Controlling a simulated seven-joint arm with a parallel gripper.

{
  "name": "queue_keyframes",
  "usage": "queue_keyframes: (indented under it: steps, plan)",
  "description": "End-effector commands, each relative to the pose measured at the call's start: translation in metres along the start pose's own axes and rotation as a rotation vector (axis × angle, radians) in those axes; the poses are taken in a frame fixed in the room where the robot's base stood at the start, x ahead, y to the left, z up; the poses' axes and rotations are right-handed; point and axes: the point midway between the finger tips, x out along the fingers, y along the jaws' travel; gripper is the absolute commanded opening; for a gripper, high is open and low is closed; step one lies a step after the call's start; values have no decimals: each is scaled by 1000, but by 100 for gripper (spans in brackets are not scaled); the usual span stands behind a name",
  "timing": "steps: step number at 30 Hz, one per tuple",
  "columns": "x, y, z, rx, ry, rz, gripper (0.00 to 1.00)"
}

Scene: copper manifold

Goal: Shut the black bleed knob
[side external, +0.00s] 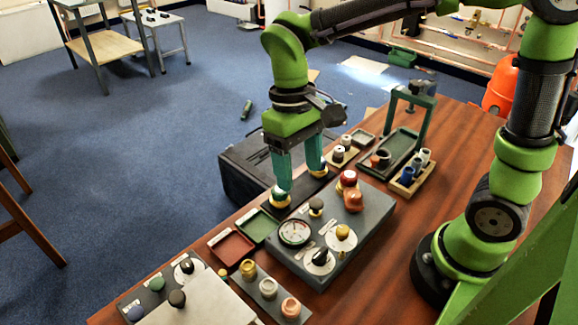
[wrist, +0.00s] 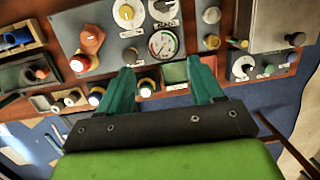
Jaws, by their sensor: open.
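The grey gauge panel (side external: 370,228) carries a small black knob on a pale base (side external: 316,206), beside the round gauge (side external: 295,232). In the wrist view this black knob (wrist: 131,55) is left of the gauge (wrist: 163,43). A white dial with a dark pointer knob (side external: 320,258) is also on the panel. The labels are too small to read, so I cannot tell which is the bleed knob. My gripper (side external: 299,177) is open, pointing down over the black strip behind the panel. It holds nothing; its fingertips (wrist: 160,66) show apart in the wrist view.
An orange knob (side external: 353,200), red knob (side external: 348,180) and yellow knob (side external: 343,232) stand on the panel. Red (side external: 231,248) and green trays (side external: 258,225) lie beside it. A green frame (side external: 427,118) rises at the back. Yellow-collared fittings stand close to the fingertips.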

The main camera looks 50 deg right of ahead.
Motion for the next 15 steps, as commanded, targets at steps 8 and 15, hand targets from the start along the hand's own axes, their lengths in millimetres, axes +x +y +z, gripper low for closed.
queue_keyframes:
  steps: [8,15]
  plan:
    - [-18,-27,6,2,-198,46,66]
    - [2,-24,16,11,-222,51,66]
